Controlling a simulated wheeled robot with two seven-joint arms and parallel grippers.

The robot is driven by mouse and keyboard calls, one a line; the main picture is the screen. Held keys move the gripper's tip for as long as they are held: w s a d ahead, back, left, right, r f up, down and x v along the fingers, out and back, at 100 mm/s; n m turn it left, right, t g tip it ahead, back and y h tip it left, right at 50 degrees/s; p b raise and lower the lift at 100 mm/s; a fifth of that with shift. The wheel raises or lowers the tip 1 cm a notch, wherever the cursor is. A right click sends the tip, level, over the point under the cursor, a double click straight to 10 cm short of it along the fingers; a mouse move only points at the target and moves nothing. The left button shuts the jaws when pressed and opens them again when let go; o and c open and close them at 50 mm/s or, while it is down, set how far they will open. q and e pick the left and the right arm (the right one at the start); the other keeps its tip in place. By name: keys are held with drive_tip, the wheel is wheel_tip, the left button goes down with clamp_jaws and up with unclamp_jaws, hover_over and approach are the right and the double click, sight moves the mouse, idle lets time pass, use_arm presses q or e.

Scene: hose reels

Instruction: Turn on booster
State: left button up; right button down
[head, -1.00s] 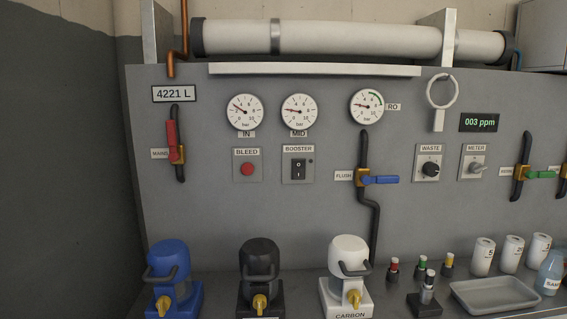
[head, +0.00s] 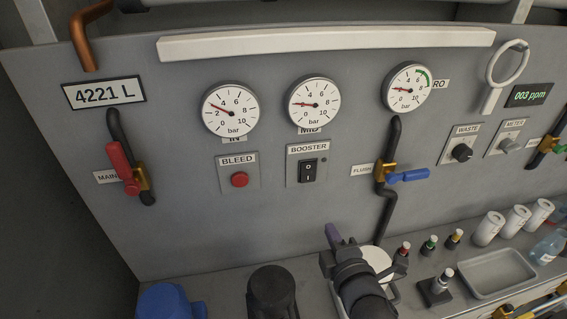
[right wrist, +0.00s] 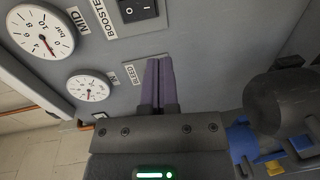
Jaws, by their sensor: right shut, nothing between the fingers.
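The booster switch (head: 308,171) is a black rocker marked O and I on a grey plate under the BOOSTER label, in the middle of the panel. A small dark indicator (head: 323,159) sits at the plate's upper right. The switch also shows at the top of the right wrist view (right wrist: 138,9). My right gripper (head: 331,233) is in front of the panel, below and slightly right of the switch, apart from it. Its purple fingers (right wrist: 158,82) are together and empty, and cover the bleed button in the right wrist view. My left gripper is not in view.
The red bleed button (head: 239,180) is left of the switch, and the flush valve with its blue handle (head: 408,175) is right. Gauges (head: 313,103) are above. Blue (head: 171,302) and black (head: 272,293) housings stand below. A tray (head: 497,272) lies at right.

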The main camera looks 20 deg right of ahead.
drive_tip(key=r, duration=0.1)
drive_tip(key=b, duration=0.2)
approach(308, 180)
drive_tip(key=x, duration=0.7)
drive_tip(key=shift+w+f, duration=0.1)
drive_tip(key=shift+w, duration=0.15)
drive_tip(key=shift+w+d+f+t+b, duration=0.1)
drive_tip(key=shift+f+t+b, duration=0.15)
drive_tip(key=shift+t+b, duration=0.1)
drive_tip(key=shift+r, duration=0.1)
drive_tip(key=shift+w+r, duration=0.1)
